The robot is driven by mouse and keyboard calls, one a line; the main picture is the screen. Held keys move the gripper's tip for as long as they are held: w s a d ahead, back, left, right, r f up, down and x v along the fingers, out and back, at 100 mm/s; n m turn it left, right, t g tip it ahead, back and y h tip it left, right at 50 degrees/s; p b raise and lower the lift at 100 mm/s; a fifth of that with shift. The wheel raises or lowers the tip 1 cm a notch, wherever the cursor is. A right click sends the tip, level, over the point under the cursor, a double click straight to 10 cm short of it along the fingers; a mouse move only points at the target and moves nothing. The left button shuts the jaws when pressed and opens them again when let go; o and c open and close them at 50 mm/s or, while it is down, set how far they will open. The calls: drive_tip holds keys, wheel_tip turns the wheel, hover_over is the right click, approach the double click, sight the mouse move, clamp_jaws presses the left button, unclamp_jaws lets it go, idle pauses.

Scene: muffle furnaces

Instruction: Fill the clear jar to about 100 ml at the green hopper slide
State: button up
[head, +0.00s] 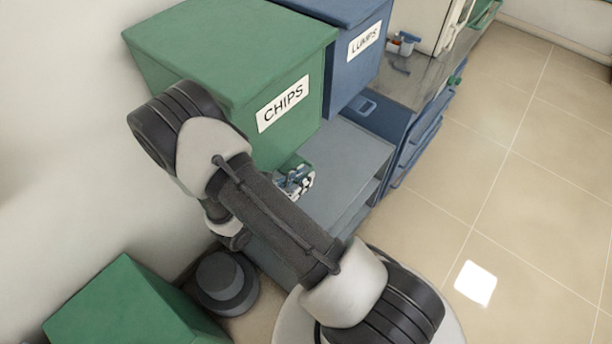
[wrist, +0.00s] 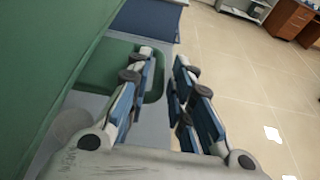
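The green hopper labelled CHIPS (head: 225,65) stands on a grey-blue bench against the wall. In the wrist view its green side (wrist: 50,70) fills the left. A flat green part with rounded corners, which looks like the slide (wrist: 155,84), sticks out low beside it. My gripper (head: 303,182) is low by the hopper's front. In the wrist view my gripper (wrist: 163,58) has its fingers apart, over the slide's outer edge, with nothing clearly seen between them. Whether it touches the slide I cannot tell. I cannot make out the clear jar in either view.
Small items (head: 404,43) lie on the farther worktop. A green box (head: 125,305) is at the lower left. The tiled floor (head: 520,180) on the right is clear.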

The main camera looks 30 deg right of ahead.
drive_tip(key=shift+x, duration=1.25)
drive_tip(key=shift+c, duration=0.2)
clamp_jaws()
